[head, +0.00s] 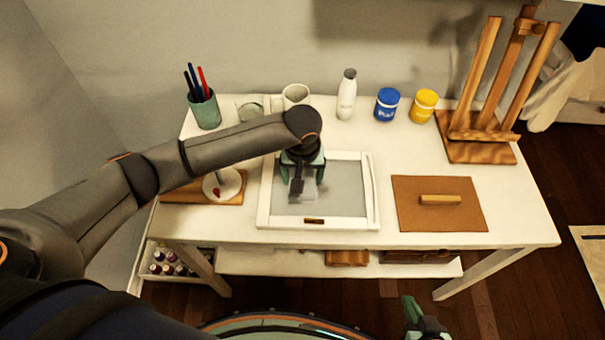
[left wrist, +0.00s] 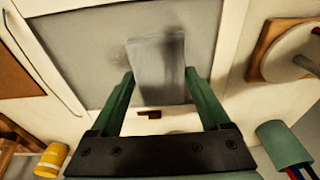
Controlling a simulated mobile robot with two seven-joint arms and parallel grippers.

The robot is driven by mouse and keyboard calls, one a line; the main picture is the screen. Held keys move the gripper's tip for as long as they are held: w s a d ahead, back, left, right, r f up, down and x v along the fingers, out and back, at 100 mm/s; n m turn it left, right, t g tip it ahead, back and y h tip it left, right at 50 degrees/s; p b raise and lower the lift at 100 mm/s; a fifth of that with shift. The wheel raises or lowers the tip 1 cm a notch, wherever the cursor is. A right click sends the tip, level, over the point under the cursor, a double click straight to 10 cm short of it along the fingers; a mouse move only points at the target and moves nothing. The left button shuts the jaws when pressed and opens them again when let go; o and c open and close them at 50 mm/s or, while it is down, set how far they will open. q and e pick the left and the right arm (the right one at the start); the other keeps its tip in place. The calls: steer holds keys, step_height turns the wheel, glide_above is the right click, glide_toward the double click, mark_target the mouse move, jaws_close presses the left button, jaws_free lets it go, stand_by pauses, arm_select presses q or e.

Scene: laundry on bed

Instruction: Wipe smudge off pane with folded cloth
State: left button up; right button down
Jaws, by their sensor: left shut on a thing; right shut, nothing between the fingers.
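A white-framed pane (head: 348,190) with grey glass lies flat on the white table, and its glass also shows in the left wrist view (left wrist: 80,55). My left gripper (head: 303,180) is over the left half of the pane, shut on a pale grey folded cloth (left wrist: 158,75). The cloth is at the glass; I cannot tell how firmly it touches. A dark patch (left wrist: 177,42) shows beside the cloth in the left wrist view; I cannot tell smudge from shadow there. My right gripper (head: 422,320) is low in front of the table, shut and empty.
A brown board with a wooden handle (head: 410,212) lies right of the pane. A pen cup (head: 206,110), mug (head: 297,95), white bottle (head: 347,95), blue jar (head: 387,105) and yellow jar (head: 424,106) line the back. An easel (head: 480,150) stands at the right.

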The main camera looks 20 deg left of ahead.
arm_select(q)
steer(key=shift+f, duration=0.65)
